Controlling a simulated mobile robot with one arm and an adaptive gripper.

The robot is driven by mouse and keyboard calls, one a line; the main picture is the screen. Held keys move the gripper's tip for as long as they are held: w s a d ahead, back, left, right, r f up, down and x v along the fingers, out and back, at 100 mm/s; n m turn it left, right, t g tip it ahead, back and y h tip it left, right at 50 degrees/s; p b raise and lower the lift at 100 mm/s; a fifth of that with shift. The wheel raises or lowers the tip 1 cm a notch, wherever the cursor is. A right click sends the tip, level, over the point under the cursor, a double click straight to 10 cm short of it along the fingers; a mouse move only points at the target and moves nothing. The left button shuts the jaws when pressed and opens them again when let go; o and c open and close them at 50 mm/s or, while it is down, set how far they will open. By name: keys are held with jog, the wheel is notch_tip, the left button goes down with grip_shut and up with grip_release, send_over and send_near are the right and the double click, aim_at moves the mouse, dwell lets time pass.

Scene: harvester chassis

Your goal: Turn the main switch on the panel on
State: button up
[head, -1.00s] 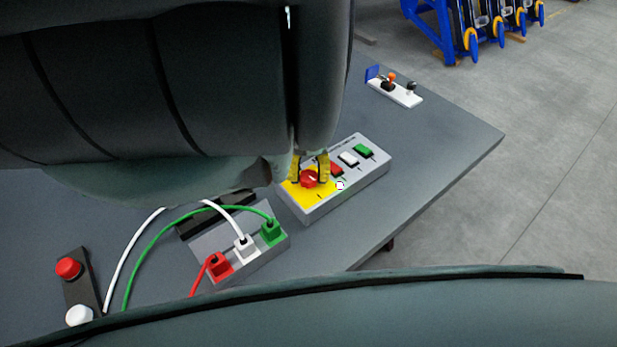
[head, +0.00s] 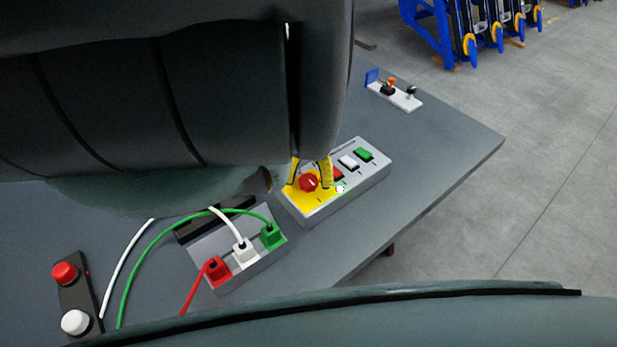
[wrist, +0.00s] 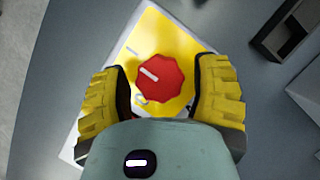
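The main switch is a red scalloped knob (head: 308,183) with a white mark, on the yellow plate (head: 299,199) at the near-left end of the grey panel box (head: 322,207). In the wrist view the knob (wrist: 160,84) has its white mark pointing up and left, between the "I" and the "O" printed on the yellow plate (wrist: 158,38). My gripper (head: 310,174) is over the knob with one yellow finger on each side. The wrist view shows my gripper (wrist: 160,80) open, with yellow plate visible between the knob and both fingers.
Red, white and green buttons (head: 364,153) line the rest of the panel. Left of it stands a socket box (head: 250,262) with red, white and green plugs and cables. A two-button box (head: 76,300) is at the lower left. A small white switch block (head: 403,99) sits farther back.

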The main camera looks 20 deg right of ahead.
jog(key=shift+o, duration=1.2)
jog(key=shift+r, duration=0.1)
jog(key=v, duration=1.2)
